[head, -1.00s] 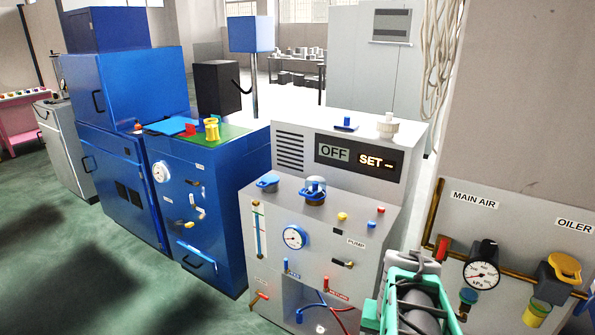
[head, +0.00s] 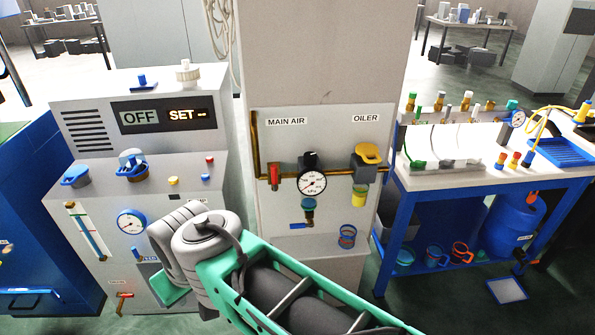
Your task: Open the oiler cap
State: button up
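The oiler (head: 362,172) hangs on the pipe at the right side of the grey wall panel, under the OILER label. Its yellow cap (head: 370,153) sits on top of a dark grey body, and it looks closed. A yellow bowl (head: 359,195) hangs below the body. My arm, grey and green, reaches across the lower middle of the head view, left of and below the oiler. My gripper's fingers cannot be made out, so I cannot tell its opening.
A grey control cabinet (head: 150,190) stands at left. A blue-framed workbench (head: 480,186) stands close at right, holding a blue tray (head: 566,152).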

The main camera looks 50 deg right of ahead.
aim_at(368, 150)
jog(key=z, duration=1.25)
